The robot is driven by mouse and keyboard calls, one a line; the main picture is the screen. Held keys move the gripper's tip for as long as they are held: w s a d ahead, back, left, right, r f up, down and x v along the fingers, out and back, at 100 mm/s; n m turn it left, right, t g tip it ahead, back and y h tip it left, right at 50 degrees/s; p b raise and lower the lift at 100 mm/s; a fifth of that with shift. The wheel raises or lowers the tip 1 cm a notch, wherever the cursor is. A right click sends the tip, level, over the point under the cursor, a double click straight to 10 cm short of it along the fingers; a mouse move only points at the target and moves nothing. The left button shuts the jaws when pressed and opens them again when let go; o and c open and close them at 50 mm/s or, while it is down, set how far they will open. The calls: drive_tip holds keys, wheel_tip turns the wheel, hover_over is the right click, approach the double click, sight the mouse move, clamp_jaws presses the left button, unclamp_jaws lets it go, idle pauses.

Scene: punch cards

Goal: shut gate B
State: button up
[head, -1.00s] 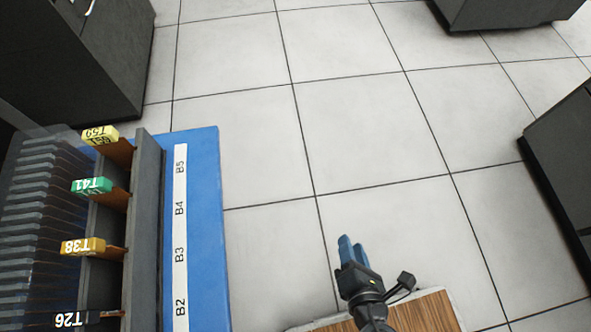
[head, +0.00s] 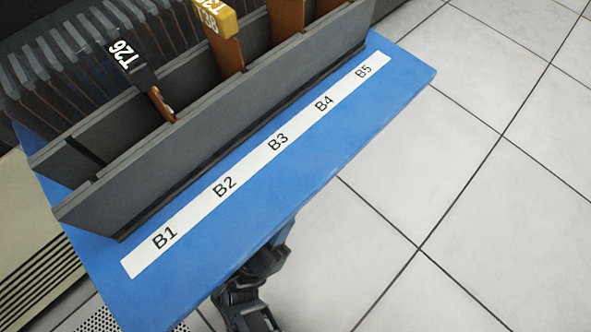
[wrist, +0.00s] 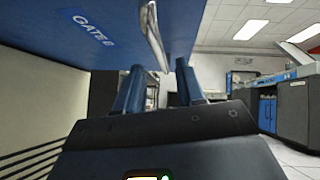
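In the wrist view a blue panel labelled GATE B (wrist: 92,32) fills the upper left. A metal handle or lever (wrist: 152,38) hangs from it. My gripper (wrist: 158,72) is open, with one blue finger on each side of the handle's lower end; I cannot tell whether either touches it. In the head view my gripper is hidden beneath the blue ledge (head: 330,165), and only part of my arm shows below its front edge. The ledge carries a white strip (head: 250,165) marked B1 to B5.
A grey slotted rack (head: 215,130) on the ledge holds upright cards, including a black T26 tag (head: 130,58) and a yellow tag (head: 218,18). Tiled floor (head: 470,220) is clear at right. Blue and grey cabinets (wrist: 290,105) stand further off in the wrist view.

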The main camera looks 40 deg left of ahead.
sight(292, 179)
drive_tip(key=x, duration=0.6)
drive_tip(key=shift+b, duration=0.3)
drive_tip(key=shift+f, duration=0.1)
clamp_jaws()
